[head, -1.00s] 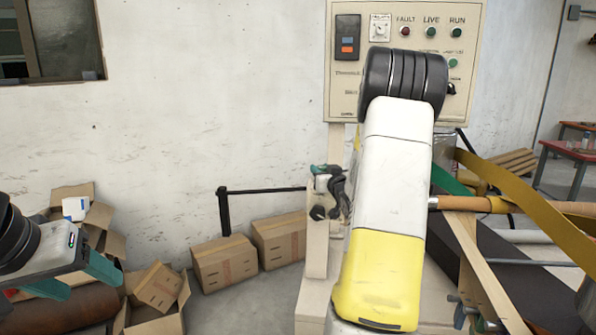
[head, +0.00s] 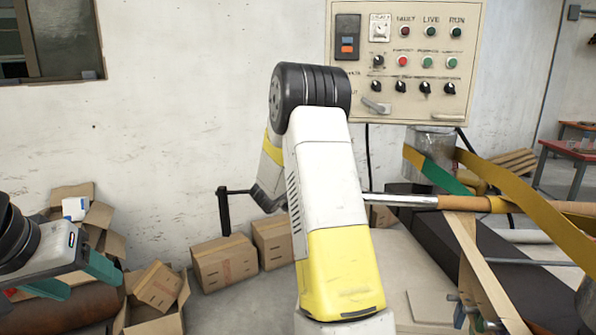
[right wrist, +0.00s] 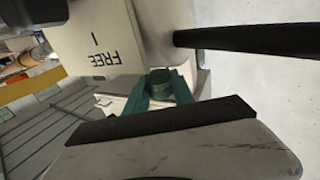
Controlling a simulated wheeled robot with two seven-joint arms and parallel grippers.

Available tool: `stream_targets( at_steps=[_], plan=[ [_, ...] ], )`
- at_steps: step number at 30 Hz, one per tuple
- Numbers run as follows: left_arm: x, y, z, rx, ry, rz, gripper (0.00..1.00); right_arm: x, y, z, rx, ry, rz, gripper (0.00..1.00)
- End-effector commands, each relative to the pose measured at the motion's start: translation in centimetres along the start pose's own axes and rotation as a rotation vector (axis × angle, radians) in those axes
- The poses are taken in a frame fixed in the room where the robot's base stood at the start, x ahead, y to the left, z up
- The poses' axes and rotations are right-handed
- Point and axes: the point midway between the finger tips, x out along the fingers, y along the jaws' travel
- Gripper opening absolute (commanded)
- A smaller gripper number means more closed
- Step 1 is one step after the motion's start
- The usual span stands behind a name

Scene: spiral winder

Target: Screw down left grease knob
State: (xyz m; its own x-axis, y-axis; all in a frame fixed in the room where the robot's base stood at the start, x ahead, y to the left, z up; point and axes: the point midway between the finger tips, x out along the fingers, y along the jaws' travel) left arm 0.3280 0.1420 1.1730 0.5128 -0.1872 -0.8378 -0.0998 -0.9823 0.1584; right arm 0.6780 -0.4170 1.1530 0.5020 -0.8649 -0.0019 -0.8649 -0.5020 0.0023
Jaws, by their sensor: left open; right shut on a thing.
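A dark green round knob (right wrist: 160,84) shows in the right wrist view, below the panel marked FREE; it looks like the grease knob, but I cannot tell from the picture whether it is the left one. My right gripper (right wrist: 162,92) is shut on it, its teal fingers on either side. In the head view, my right arm hides this gripper and the knob. My left gripper (head: 72,278) is open and empty at the far left of the head view, well away from the machine.
A control box (head: 400,60) hangs on the wall behind my right arm. A yellow belt (head: 520,195) and an orange roller (head: 480,203) cross the right side. Cardboard boxes (head: 222,262) stand on the floor. In the right wrist view, a black bar (right wrist: 250,36) runs close to the knob.

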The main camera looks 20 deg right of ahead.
Motion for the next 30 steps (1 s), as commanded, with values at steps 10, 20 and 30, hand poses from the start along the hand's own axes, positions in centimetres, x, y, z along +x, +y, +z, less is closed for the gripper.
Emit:
stream_targets(
  at_steps=[10,20,30],
  plan=[
    [0.00,0.00,0.00,0.000,0.000,0.000,0.62,0.01,-0.24,-0.15,0.003,0.004,0.244,0.00],
    [0.00,0.00,0.00,0.000,0.000,0.000,0.62,0.11,-0.05,-0.24,0.003,0.004,0.354,0.00],
    [0.00,0.00,0.00,0.000,0.000,0.000,0.62,0.16,0.01,-0.35,0.003,0.006,0.370,0.00]
  ],
)
